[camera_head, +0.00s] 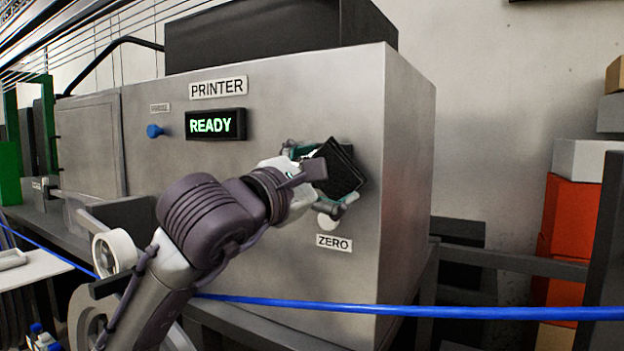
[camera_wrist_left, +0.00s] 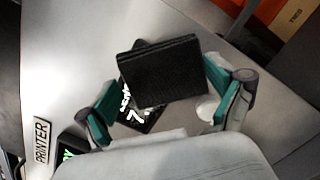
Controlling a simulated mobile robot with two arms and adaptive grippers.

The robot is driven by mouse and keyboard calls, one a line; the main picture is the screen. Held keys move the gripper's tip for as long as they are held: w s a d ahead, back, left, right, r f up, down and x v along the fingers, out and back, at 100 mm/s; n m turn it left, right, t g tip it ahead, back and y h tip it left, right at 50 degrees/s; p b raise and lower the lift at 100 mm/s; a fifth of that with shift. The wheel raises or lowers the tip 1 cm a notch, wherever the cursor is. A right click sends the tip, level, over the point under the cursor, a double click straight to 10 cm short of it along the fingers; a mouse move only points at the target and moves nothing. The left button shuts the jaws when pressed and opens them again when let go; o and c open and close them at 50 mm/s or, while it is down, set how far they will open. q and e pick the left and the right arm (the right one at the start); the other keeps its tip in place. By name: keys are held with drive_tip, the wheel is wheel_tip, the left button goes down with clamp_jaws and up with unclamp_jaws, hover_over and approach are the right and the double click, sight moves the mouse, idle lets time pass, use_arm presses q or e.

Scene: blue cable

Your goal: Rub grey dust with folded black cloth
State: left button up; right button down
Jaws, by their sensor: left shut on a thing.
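The folded black cloth (camera_head: 343,172) is a thick dark square held in my left gripper (camera_head: 320,178), in front of the printer's grey front panel. In the left wrist view the cloth (camera_wrist_left: 168,72) lies between the teal-padded fingers of the left gripper (camera_wrist_left: 160,88), which is shut on it. Behind it, a dark display (camera_wrist_left: 142,114) with white characters is partly covered by the cloth. I cannot tell whether the cloth touches the display. I cannot make out grey dust; the cloth and gripper hide part of the panel. My right gripper is not in view.
The printer (camera_head: 407,170) has a READY screen (camera_head: 215,124), a blue knob (camera_head: 154,131) and a white round button (camera_head: 327,222) above the ZERO label (camera_head: 334,242). A blue cable (camera_head: 430,310) runs across the front, low down. Orange boxes (camera_head: 571,230) stand at right.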

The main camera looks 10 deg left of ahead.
use_arm(q)
drive_tip(key=shift+s+d, duration=0.1)
drive_tip(key=shift+d, duration=0.25)
drive_tip(key=shift+f+b, duration=0.1)
drive_tip(key=shift+b, duration=0.35)
drive_tip(key=w+a+b, duration=0.2)
drive_tip(key=w+a, duration=0.1)
drive_tip(key=a, duration=0.6)
drive_tip(key=shift+w+a, duration=0.25)
drive_tip(key=shift+a, duration=0.05)
drive_tip(key=b+v, duration=0.2)
drive_tip(key=v, duration=0.4)
drive_tip(key=shift+s+d+r+b, duration=0.15)
drive_tip(key=shift+d+r+b, duration=0.2)
drive_tip(key=shift+r, duration=0.05)
